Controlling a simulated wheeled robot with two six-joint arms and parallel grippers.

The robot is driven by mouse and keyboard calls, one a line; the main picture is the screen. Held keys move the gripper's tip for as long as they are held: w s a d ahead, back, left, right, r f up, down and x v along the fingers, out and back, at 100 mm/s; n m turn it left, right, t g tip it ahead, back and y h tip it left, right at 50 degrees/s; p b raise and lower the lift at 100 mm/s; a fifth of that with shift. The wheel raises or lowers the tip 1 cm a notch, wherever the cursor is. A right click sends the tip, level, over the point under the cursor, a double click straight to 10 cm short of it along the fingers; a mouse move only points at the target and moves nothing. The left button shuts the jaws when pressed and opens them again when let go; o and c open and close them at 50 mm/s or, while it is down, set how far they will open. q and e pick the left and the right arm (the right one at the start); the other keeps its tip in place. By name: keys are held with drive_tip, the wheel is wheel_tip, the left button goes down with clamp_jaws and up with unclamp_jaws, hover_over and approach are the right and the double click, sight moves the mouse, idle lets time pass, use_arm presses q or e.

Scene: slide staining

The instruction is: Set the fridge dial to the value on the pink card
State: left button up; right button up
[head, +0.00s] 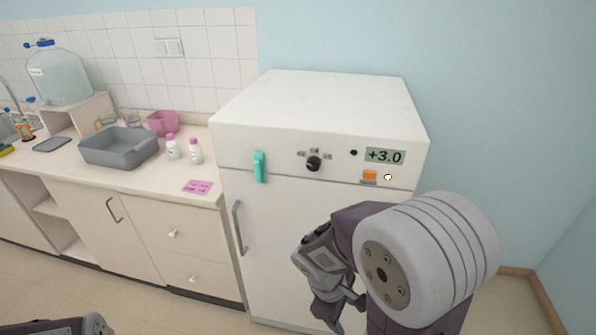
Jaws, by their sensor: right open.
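The white fridge (310,110) stands at the centre against the blue wall. Its black dial (313,164) is on the upper front panel, with small grey labels around it. The display (384,156) to the right of the dial reads +3.0. The pink card (198,187) lies on the counter's front edge left of the fridge; its writing is too small to read. My right gripper (322,301) is open and empty, in front of the fridge door and below the dial, apart from it. Part of my left arm shows at the bottom left; its gripper is out of view.
An orange switch (369,175) and a round white button sit below the display. The counter holds a grey basin (119,147), two white bottles (174,148) and a pink container (162,123).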

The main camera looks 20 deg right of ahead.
drive_tip(key=w+d+r+n+t+h+b, duration=0.1)
drive_tip(key=w+d+r+n+t+h, duration=0.4)
drive_tip(key=w+d+r+n+h, duration=0.55)
drive_tip(key=n+t+y+b, duration=0.1)
drive_tip(key=n+t+y, duration=0.2)
drive_tip(key=n+t, duration=0.75)
approach(313, 167)
drive_tip(key=shift+n, duration=0.3)
drive_tip(key=x, duration=0.8)
drive_tip(key=shift+w+d, duration=0.15)
drive_tip(key=shift+w, duration=0.1)
drive_tip(key=shift+c, duration=0.4)
